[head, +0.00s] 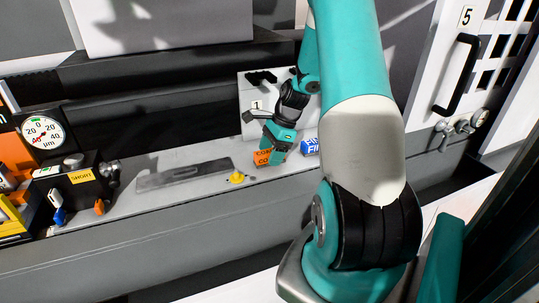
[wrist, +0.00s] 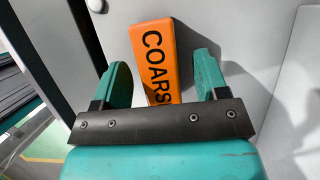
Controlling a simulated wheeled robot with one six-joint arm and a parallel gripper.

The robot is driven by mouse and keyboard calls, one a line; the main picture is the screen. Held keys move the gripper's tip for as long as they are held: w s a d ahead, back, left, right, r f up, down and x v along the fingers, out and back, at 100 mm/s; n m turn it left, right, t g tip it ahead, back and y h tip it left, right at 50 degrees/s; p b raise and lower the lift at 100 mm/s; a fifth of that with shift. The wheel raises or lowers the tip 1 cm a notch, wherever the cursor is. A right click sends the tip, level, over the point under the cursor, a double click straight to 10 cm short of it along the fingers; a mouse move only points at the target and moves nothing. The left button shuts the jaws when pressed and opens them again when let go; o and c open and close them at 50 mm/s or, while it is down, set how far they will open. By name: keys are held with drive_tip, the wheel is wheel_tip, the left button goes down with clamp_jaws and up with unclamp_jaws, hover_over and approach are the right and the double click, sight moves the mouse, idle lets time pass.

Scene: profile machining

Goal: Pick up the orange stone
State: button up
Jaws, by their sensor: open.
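The orange stone (head: 264,158) is a block with dark lettering that begins "COARS" in the wrist view (wrist: 155,60). In the head view it rests on the grey ledge, partly behind my gripper (head: 275,147). In the wrist view my gripper (wrist: 163,85) is open, with one teal finger on each side of the stone's lower part. The near end of the stone is hidden behind the dark gripper bar.
A blue and white block (head: 310,146) stands just right of the orange stone. A yellow knob (head: 237,177) and a flat grey bar (head: 185,174) are to the left on the ledge (head: 130,201). A white panel marked 1 (head: 254,90) stands behind. Gauges and a "SHORT" box (head: 82,176) are far left.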

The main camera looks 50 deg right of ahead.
sight(270, 151)
drive_tip(key=shift+w+a+f, duration=0.1)
drive_tip(key=shift+a+f, duration=0.05)
drive_tip(key=shift+f, duration=0.35)
drive_tip(key=shift+c, duration=0.2)
drive_tip(key=c, duration=1)
drive_tip(key=shift+r, duration=0.2)
wheel_tip(270, 151, up, 20)
drive_tip(key=shift+f, duration=0.1)
